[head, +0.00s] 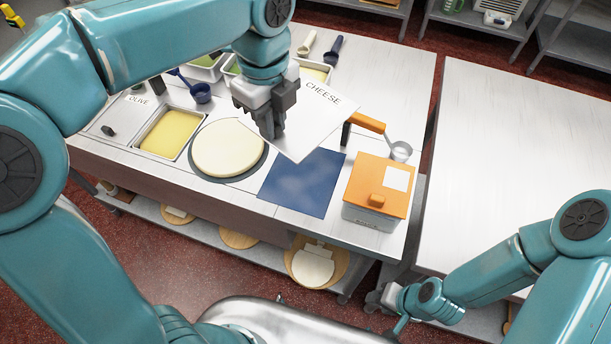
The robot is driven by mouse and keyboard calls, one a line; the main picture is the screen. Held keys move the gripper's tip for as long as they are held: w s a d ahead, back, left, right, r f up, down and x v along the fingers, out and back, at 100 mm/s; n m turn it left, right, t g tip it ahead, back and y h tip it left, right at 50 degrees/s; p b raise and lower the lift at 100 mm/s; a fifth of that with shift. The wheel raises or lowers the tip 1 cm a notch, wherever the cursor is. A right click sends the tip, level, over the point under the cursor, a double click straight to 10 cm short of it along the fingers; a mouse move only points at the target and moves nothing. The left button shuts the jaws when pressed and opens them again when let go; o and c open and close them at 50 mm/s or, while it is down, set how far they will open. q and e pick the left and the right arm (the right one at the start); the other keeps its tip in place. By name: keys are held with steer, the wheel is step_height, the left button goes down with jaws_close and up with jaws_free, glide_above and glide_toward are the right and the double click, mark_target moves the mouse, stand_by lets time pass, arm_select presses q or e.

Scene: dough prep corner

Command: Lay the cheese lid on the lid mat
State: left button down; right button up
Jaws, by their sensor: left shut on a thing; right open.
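The cheese lid (325,122) is a pale flat plate marked CHEESE. My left gripper (272,125) is shut on it and holds it tilted in the picture, over the back edge of the lid mat. The gripper's fingers cover the place where they grip. The lid mat (302,184) is a dark blue square, flat on the steel counter. Its front part is bare, and the lid hides part of its back edge. My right gripper (378,298) is open, low at the counter's front right, away from the lid and mat.
A dough round (228,146) lies left of the mat, beside an open pan with yellow contents (170,132). An orange-lidded box (378,190) stands close right of the mat. An orange-handled ladle (366,122) is behind it. The right table (510,150) is clear.

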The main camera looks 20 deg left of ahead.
arm_select(q)
step_height(320, 180, down, 20)
steer(key=shift+d, duration=0.15)
stand_by(0.3)
steer(key=shift+s+f+b, duration=0.1)
steer(key=shift+b, duration=0.25)
steer(key=c, duration=1.1)
jaws_free()
step_height(320, 180, up, 12)
steer(key=shift+r, duration=0.2)
